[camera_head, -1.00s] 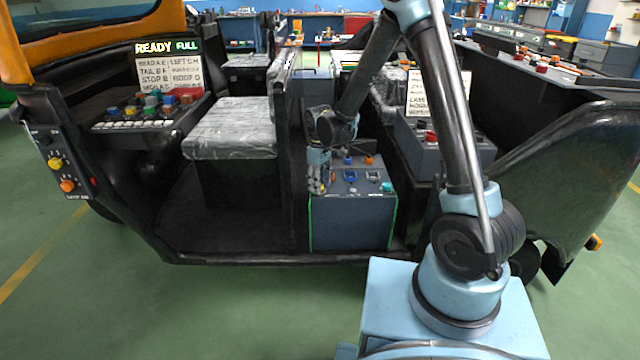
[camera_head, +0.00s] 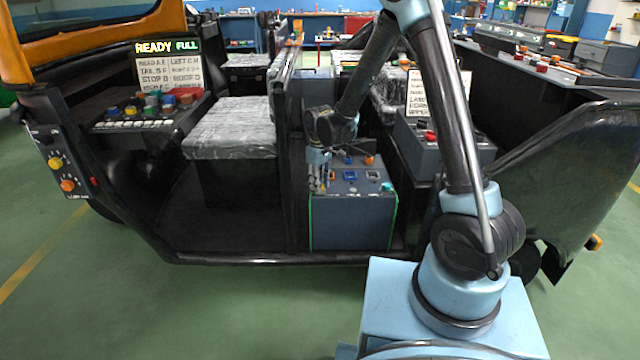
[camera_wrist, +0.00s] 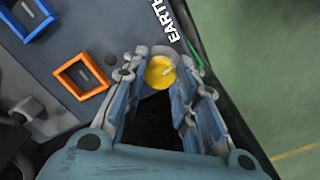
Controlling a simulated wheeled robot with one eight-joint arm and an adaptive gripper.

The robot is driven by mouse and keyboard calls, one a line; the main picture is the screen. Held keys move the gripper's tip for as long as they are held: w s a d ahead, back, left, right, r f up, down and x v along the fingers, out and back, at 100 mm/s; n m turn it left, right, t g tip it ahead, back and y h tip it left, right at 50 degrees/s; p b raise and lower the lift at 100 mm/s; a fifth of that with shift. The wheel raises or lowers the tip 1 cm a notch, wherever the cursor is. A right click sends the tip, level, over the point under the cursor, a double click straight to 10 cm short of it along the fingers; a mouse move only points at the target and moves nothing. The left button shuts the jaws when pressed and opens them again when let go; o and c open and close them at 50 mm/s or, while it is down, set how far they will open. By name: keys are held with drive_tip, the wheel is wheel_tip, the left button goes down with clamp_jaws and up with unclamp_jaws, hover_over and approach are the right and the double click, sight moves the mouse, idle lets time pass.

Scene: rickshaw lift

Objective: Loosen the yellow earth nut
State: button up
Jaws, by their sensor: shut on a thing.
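The yellow earth nut (camera_wrist: 161,72) shows in the wrist view between my fingertips, with a pale line across its top. The word "EARTH" is printed beside it on the grey box. My gripper (camera_wrist: 160,70) is shut on the nut, with a fingertip on either side of it. In the head view my gripper (camera_head: 318,186) points down at the left edge of the grey box (camera_head: 352,222). There my fingers cover the nut, and it cannot be made out.
An orange frame (camera_wrist: 81,77) and a blue frame (camera_wrist: 27,16) lie on the box top, left of the nut. A teal knob (camera_head: 387,187) is at the box's right. A clear-covered seat (camera_head: 232,128) stands left of my gripper. Open green floor lies in front.

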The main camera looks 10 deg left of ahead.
drive_tip(key=shift+w, duration=0.1)
drive_tip(key=o, duration=1.1)
drive_tip(key=shift+r, duration=0.1)
wheel_tip(320, 180, up, 12)
drive_tip(key=shift+f, duration=0.15)
drive_tip(key=shift+d, duration=0.1)
